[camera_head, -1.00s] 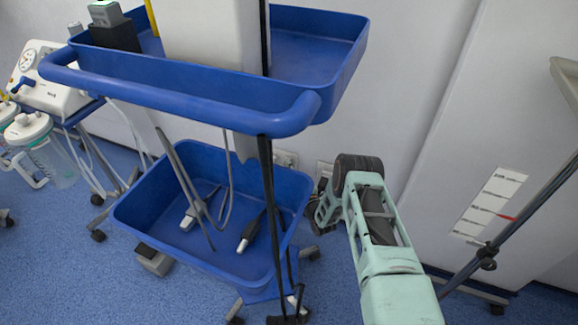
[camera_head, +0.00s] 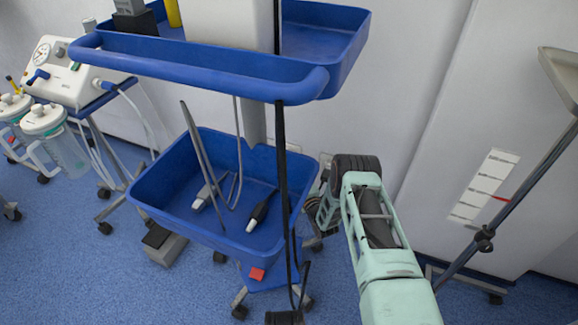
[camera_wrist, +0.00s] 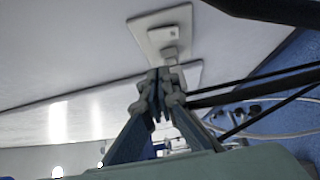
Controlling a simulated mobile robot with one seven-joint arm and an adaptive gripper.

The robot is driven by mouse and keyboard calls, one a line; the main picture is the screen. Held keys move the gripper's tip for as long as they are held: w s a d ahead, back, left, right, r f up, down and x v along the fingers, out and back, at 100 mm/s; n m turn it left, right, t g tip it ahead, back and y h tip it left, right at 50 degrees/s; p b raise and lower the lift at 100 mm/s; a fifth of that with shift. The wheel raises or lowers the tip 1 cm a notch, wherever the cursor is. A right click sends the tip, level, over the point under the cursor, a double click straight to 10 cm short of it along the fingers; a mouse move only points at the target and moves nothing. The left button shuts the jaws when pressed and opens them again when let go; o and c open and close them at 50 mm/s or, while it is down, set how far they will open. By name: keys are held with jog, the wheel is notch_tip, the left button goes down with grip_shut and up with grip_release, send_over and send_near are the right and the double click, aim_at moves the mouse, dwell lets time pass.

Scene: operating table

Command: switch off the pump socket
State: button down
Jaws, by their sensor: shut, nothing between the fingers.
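In the wrist view a white socket plate (camera_wrist: 163,32) is on the pale wall, with a small block on its lower part. A second pale plate (camera_wrist: 191,73) is partly hidden behind my gripper. My gripper (camera_wrist: 158,84) is shut and empty, its tips in front of the wall just below the first plate; I cannot tell whether they touch anything. In the head view my gripper (camera_head: 322,212) is low beside the blue trolley, near the wall. A socket plate (camera_head: 326,159) shows only partly there. Which socket feeds the pump, and the switch positions, cannot be told.
The blue trolley (camera_head: 200,72) with its lower bin (camera_head: 185,222) stands left of my arm. Dark cables (camera_wrist: 265,86) run right of my gripper. A pole stand (camera_head: 520,190) is at the right. The suction device (camera_head: 75,85) is at the far left.

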jog(key=p+v, duration=0.2)
jog(key=v, duration=0.6)
jog(key=shift+r, duration=0.35)
jog(key=shift+w+d+r, duration=0.1)
jog(key=shift+w+d, duration=0.05)
jog(key=shift+w, duration=0.1)
